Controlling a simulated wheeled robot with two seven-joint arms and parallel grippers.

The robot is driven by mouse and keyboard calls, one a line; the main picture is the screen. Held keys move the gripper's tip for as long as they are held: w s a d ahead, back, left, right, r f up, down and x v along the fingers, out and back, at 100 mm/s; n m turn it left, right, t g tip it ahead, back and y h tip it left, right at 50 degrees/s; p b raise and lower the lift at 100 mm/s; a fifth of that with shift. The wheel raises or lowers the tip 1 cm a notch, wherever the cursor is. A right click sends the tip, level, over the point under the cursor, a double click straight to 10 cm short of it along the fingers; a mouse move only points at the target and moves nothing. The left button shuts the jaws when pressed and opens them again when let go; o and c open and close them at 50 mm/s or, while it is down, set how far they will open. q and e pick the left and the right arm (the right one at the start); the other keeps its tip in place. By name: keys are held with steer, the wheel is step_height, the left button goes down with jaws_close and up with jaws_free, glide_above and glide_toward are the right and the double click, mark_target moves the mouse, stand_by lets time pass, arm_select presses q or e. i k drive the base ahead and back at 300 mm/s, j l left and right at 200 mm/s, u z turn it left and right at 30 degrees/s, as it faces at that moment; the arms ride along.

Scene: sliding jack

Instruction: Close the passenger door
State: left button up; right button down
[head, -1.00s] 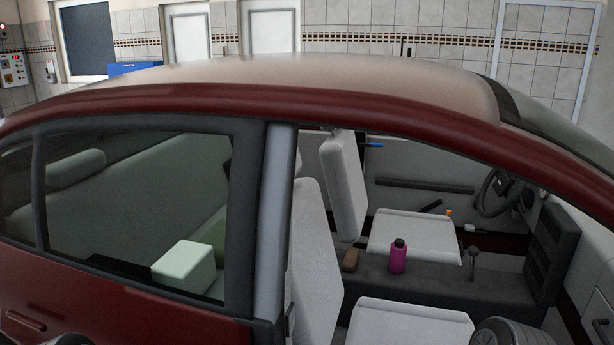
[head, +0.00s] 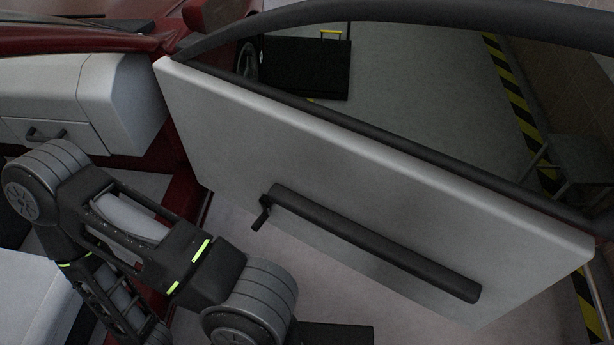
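The passenger door (head: 330,160) stands wide open, its pale inner panel facing me across the middle and right of the head view. A long dark armrest bar (head: 375,243) runs slantwise along the panel, with a small dark crank (head: 263,213) at its upper left end. The dark window frame runs along the door's upper edge. Links of one of my arms fill the lower left, in front of the car's door opening and apart from the door panel in the picture. I cannot make out either gripper's fingers.
The pale dashboard with a glove box (head: 50,140) is at the left, beside the red door sill (head: 185,195). Beyond the door are a black case (head: 305,70), black-and-yellow floor tape (head: 515,100) and a grey bench (head: 580,165). Grey floor lies between.

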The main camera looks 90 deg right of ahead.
mark_target(469, 244)
steer(key=z, duration=0.45)
steer(key=k+z, duration=0.1)
steer(key=z, duration=0.75)
steer(key=k+z, duration=0.1)
steer(key=z, duration=1.25)
steer(key=k+l+z, duration=0.1)
steer(key=z, duration=0.35)
steer(key=l+u, duration=0.15)
steer(key=l, duration=0.3)
steer(key=k+l+u, duration=0.15)
steer(key=l, duration=0.25)
steer(key=l+u, duration=0.15)
steer(key=l, duration=0.3)
steer(key=k+l+u, duration=0.15)
steer(key=l, duration=0.3)
steer(key=k+l+u, duration=0.2)
steer(key=l, duration=0.2)
steer(key=l+u, duration=0.15)
steer(key=l, duration=0.25)
steer(key=k+l+u, duration=0.15)
steer(key=l, duration=0.2)
steer(key=k, duration=0.05)
